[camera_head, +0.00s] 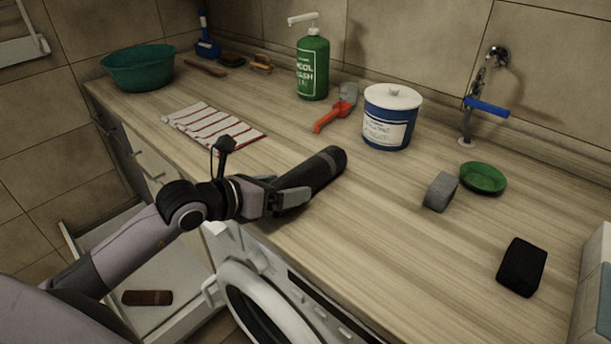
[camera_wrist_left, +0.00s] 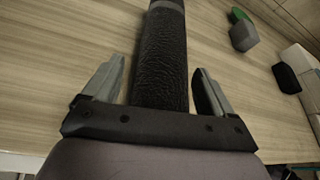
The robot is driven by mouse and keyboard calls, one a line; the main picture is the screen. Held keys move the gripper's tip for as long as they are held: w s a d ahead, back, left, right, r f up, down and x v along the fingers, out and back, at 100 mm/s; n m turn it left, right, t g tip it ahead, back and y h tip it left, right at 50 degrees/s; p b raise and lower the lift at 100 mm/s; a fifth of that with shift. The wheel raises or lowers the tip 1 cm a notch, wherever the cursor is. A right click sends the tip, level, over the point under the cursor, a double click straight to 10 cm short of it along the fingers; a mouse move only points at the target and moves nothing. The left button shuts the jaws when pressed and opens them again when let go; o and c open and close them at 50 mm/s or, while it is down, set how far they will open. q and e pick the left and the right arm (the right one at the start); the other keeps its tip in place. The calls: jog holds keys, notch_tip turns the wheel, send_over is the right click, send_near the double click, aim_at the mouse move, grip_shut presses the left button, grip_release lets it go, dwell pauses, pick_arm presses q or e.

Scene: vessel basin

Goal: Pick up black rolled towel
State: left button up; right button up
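The black rolled towel (camera_head: 325,168) lies on the wooden counter near its front edge, its far end pointing to the back right. In the left wrist view the towel (camera_wrist_left: 163,50) runs between the two fingers of my left gripper (camera_wrist_left: 159,66), with a gap on each side. My left gripper (camera_head: 291,190) is open around the near part of the towel, which the gripper partly hides. My right gripper is not in view.
Grey sponge (camera_head: 440,191), green dish (camera_head: 483,178) and black block (camera_head: 521,267) lie right. An open washer door (camera_head: 262,305) is below.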

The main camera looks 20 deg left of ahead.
pick_arm(q)
jog(key=c, duration=0.7)
jog(key=shift+o, duration=0.2)
jog(key=shift+r, duration=0.1)
notch_tip(320, 180, up, 20)
